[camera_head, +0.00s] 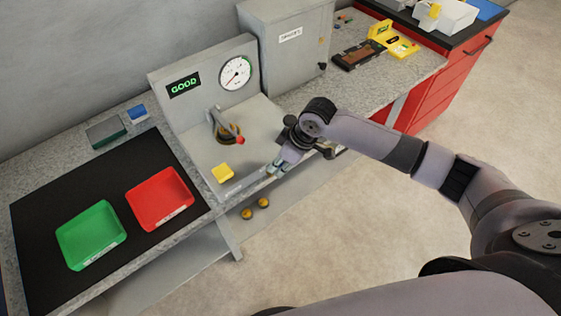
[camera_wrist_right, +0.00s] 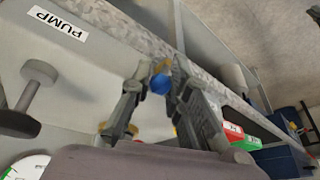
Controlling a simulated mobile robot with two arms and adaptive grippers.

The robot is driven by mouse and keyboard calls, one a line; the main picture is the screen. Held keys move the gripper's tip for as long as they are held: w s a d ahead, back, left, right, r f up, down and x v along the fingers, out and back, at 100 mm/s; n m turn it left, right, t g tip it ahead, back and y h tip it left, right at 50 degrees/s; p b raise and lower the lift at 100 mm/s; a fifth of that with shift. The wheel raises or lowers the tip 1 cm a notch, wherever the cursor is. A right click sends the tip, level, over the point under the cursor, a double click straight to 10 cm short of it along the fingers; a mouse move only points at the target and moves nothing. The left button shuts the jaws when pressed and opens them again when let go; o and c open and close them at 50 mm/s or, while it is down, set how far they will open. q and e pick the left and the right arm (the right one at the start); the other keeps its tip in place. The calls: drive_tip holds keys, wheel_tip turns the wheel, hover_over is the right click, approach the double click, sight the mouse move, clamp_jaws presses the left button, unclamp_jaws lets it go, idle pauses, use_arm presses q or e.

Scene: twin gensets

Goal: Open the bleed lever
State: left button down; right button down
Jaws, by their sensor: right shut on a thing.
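The grey test stand (camera_head: 200,148) on the bench has a small blue knob (camera_wrist_right: 161,84) near its front edge, which appears to be the bleed lever's end. My right gripper (camera_head: 275,169) reaches down at the stand's front right. In the right wrist view its fingertips (camera_wrist_right: 160,80) are closed around the blue knob, with a bit of brass-coloured metal just beyond it. The lever's body and angle are mostly hidden by the fingers. My left gripper is in neither view.
Green (camera_head: 91,236) and red (camera_head: 160,199) trays lie left. A grey cabinet (camera_head: 290,45) stands behind.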

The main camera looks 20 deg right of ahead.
drive_tip(key=shift+s+a+r+h+p, duration=0.15)
drive_tip(key=shift+a+r+h+p, duration=0.3)
drive_tip(key=shift+p, duration=0.75)
drive_tip(key=shift+f+t+h+p, duration=0.15)
drive_tip(key=shift+t+h+p, duration=0.15)
drive_tip(key=shift+h+p, duration=0.25)
drive_tip(key=shift+f, duration=0.1)
drive_tip(key=c, duration=1.8)
unclamp_jaws()
drive_tip(key=v, duration=1.2)
drive_tip(key=shift+a, duration=0.1)
